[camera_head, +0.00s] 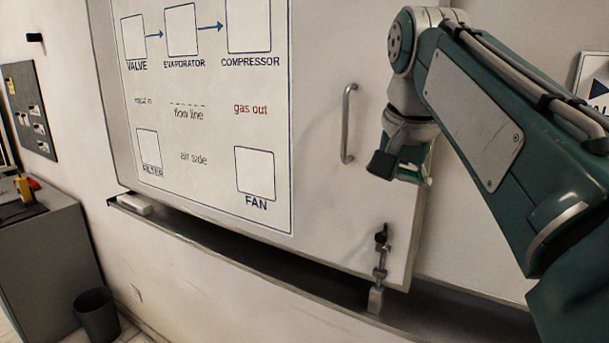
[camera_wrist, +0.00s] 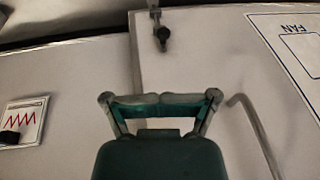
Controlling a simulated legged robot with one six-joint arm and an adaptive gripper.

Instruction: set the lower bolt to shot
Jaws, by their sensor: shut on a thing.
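The lower bolt (camera_head: 380,262) is a slim metal rod with a dark knob, mounted upright at the bottom right of the white board door. A light block (camera_head: 375,300) sits below it on the ledge. I cannot tell whether the rod enters this block. The bolt also shows at the top of the wrist view (camera_wrist: 161,35), ahead of my fingers and apart from them. My gripper (camera_head: 403,172) hangs in front of the door's right edge, above the bolt. In the wrist view its fingertips (camera_wrist: 160,99) meet, with nothing visible between them.
A bar handle (camera_head: 347,124) stands out from the door, left of my gripper. A dark ledge or gap (camera_head: 250,241) runs under the board. A sign (camera_wrist: 22,122) is on the wall beside the door. A cabinet (camera_head: 42,265) and bin (camera_head: 97,314) stand at far left.

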